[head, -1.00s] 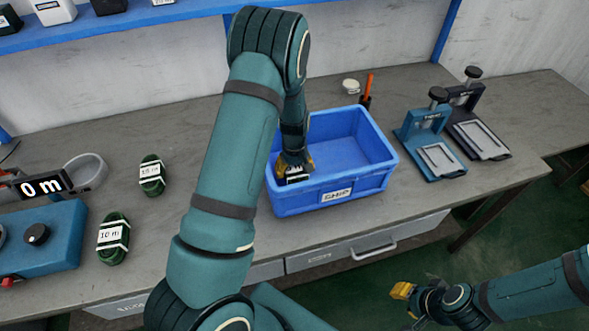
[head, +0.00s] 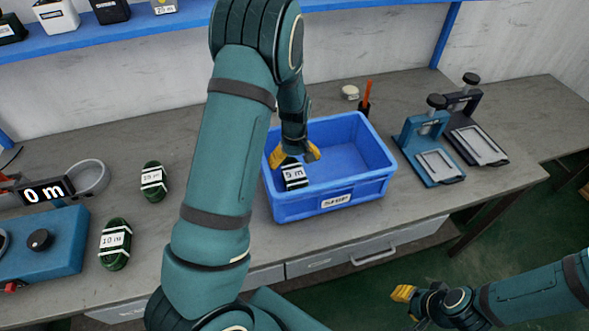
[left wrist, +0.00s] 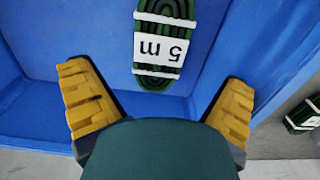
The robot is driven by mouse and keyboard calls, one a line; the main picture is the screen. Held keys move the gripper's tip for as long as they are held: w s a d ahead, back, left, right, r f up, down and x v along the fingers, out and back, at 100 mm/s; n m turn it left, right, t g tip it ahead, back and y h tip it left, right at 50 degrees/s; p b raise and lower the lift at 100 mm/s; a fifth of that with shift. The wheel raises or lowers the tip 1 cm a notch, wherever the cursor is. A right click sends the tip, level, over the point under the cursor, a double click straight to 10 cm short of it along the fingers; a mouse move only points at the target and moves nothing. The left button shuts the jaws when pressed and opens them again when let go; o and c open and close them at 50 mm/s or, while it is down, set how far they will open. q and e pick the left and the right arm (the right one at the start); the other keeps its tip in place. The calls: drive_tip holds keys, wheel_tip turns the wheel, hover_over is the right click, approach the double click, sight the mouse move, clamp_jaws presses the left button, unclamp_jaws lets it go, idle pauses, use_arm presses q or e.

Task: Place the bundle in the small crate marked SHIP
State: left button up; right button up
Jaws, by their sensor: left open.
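The bundle, a dark green coil with white bands and a "5 m" label (head: 294,175), lies inside the blue crate (head: 350,193), toward its left side. The crate's front bears a white label, blurred now in the head view. My left gripper (head: 294,156) is open just above the bundle, its yellow fingers apart. In the left wrist view the bundle (left wrist: 163,45) lies in the crate beyond the open fingers (left wrist: 158,105), touching neither. My right gripper (head: 405,294) is low at the right, off the bench; its finger opening is too small to tell.
Two more green bundles, one labelled 10 m (head: 115,243) and another (head: 153,181), lie on the bench left of the crate. A blue device with a "0 m" display (head: 46,190) stands at far left. Two clamp fixtures (head: 433,150) stand right of the crate.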

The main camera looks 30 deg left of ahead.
sight(295, 174)
use_arm(q)
wheel_tip(295, 174, up, 5)
drive_tip(key=shift+r+p, duration=0.1)
drive_tip(key=shift+p, duration=0.25)
drive_tip(key=shift+s, duration=0.1)
idle(0.4)
